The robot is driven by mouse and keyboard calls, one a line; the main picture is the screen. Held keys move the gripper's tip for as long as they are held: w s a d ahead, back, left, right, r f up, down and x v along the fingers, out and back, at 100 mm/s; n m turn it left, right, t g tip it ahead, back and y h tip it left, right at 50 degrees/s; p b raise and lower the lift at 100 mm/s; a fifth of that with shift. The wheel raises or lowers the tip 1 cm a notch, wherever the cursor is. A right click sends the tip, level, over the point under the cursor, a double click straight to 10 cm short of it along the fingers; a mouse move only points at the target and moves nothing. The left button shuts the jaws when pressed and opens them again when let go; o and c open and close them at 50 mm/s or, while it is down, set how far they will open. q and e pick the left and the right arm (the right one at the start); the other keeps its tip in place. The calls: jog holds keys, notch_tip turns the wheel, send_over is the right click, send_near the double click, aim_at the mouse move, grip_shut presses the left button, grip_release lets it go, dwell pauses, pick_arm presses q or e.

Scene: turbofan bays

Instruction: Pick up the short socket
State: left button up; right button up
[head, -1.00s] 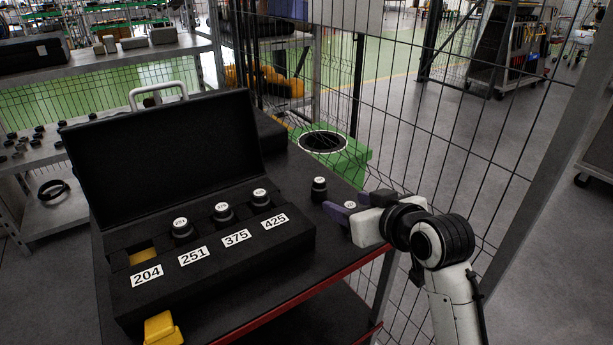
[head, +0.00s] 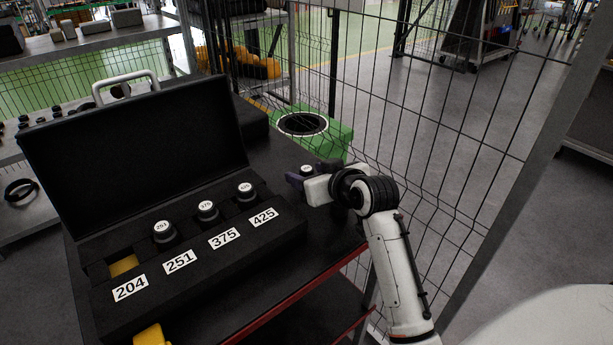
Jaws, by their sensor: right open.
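A short dark socket with a pale round top (head: 306,169) stands alone on the black cart top (head: 280,150), right of the open case. My right gripper (head: 308,174) reaches it from the right. It is open, with its fingers around or just beside the socket; the fingers partly hide it, and I cannot tell whether they touch it. Three more sockets stand in the case (head: 205,258): one at label 251 (head: 163,231), one at 375 (head: 207,210) and one at 425 (head: 246,192). The 204 slot (head: 123,265) is empty, with a yellow bottom. My left gripper is not in view.
The raised black lid (head: 135,150) stands behind the sockets. A wire mesh fence (head: 450,130) rises close behind and right of the cart. A yellow object (head: 150,336) is at the lower front.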

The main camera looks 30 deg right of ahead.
jog(key=shift+w+f, duration=0.25)
jog(key=shift+w, duration=0.35)
jog(key=c, duration=1.3)
